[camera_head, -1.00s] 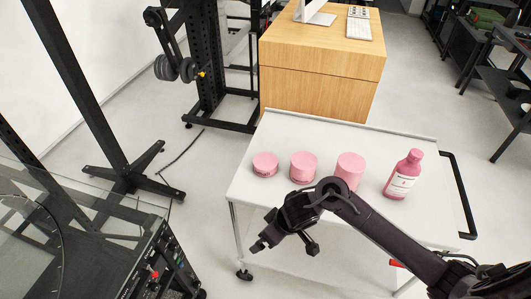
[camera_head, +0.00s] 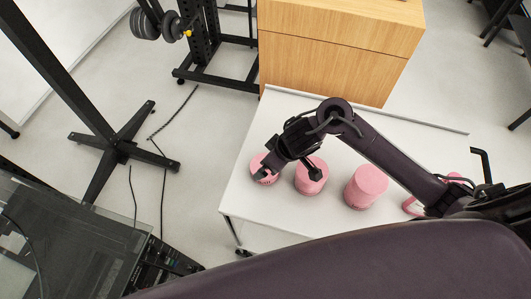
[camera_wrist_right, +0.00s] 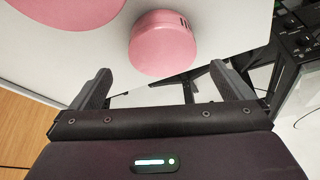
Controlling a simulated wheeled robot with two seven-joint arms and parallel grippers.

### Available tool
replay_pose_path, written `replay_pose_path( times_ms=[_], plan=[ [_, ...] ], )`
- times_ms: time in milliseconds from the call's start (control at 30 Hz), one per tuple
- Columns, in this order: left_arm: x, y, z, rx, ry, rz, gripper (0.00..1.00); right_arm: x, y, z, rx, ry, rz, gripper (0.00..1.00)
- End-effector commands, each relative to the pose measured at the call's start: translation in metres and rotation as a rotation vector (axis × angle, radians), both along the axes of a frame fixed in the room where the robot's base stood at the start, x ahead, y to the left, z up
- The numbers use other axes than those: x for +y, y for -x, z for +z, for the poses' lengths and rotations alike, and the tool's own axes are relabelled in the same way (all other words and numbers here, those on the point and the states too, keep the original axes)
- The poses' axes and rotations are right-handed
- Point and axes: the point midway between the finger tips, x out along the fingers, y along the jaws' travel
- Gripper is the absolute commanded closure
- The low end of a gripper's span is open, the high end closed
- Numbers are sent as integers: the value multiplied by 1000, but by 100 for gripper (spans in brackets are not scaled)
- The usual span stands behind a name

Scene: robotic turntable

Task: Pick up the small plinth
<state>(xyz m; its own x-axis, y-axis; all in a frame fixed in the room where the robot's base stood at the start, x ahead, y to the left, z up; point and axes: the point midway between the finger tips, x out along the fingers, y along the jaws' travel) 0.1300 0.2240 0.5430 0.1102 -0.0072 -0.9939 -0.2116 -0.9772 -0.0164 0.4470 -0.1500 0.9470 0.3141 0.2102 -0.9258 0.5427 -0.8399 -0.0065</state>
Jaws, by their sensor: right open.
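The small plinth (camera_head: 256,162) is the short pink cylinder at the left end of the row on the white cart. My right gripper (camera_head: 264,171) is over it in the head view and partly hides it. In the right wrist view the small plinth (camera_wrist_right: 162,44) lies ahead of my open right gripper (camera_wrist_right: 166,84), roughly between the lines of its two fingers. No grip on it shows. My left gripper is not in view.
A medium pink plinth (camera_head: 311,178) stands just right of the small one, and a taller one (camera_head: 366,188) further right. The pink bottle (camera_head: 411,205) is mostly hidden by my arm. A wooden cabinet (camera_head: 335,50) stands behind the white cart (camera_head: 290,107).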

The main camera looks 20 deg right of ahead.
Motion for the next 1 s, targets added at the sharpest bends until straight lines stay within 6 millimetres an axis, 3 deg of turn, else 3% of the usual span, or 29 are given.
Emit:
replay_pose_path(
  times_ms=[367, 533, 700, 800, 1000],
  plan=[
    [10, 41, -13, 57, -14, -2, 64, 8, -18, -45, 3, 0, -1, 0],
    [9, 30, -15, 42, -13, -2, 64, 12, -25, -64, 1, 0, -1, 0],
    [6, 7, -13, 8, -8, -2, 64, 13, -27, -67, 0, 0, 1, 0],
    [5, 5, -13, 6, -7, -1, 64, 13, -26, -67, 0, 0, 1, 0],
    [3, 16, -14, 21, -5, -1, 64, 13, -27, -67, 0, 0, 1, 24]
  ],
)
